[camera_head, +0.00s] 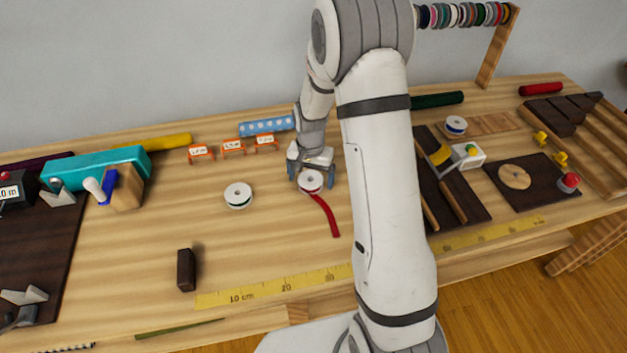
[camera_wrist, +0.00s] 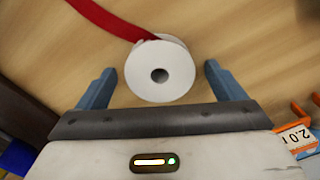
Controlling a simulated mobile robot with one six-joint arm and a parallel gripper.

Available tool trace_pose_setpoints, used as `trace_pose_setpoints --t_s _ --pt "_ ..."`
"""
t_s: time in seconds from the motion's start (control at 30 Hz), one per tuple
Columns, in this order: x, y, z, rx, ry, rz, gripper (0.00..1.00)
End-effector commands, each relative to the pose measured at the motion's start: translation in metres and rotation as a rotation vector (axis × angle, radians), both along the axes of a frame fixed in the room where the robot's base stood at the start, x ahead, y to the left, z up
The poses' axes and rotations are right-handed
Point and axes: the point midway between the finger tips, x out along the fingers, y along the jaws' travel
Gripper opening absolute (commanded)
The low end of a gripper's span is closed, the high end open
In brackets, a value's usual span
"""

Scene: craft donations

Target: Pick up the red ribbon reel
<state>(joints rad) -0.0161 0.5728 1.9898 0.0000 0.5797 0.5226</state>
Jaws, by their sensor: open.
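The red ribbon reel (camera_head: 311,180) is a small white spool lying flat on the workbench, with a loose red ribbon tail running toward the front. My gripper (camera_head: 312,179) is directly at the reel, pointing down. In the wrist view the reel's white flange (camera_wrist: 160,84) with its dark centre hole lies between the two blue fingers of my gripper (camera_wrist: 160,86). The fingers are open, with a gap on each side of the reel. The red tail (camera_wrist: 118,17) leaves the reel toward the upper left there.
A dark block (camera_head: 186,269) and a yellow ruler (camera_head: 275,288) lie in front. A dark board (camera_head: 452,190) is to the right.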

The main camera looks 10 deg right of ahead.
Motion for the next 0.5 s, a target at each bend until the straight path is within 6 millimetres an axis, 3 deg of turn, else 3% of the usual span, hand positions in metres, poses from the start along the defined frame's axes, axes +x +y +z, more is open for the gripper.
trace_pose_setpoints --t_s 0.2,0.5 --pt "0.0001 0.0003 -0.0001 0.000 -0.001 0.001 0.88" --pt "0.0001 0.0006 0.0001 0.000 -0.001 0.001 0.63"
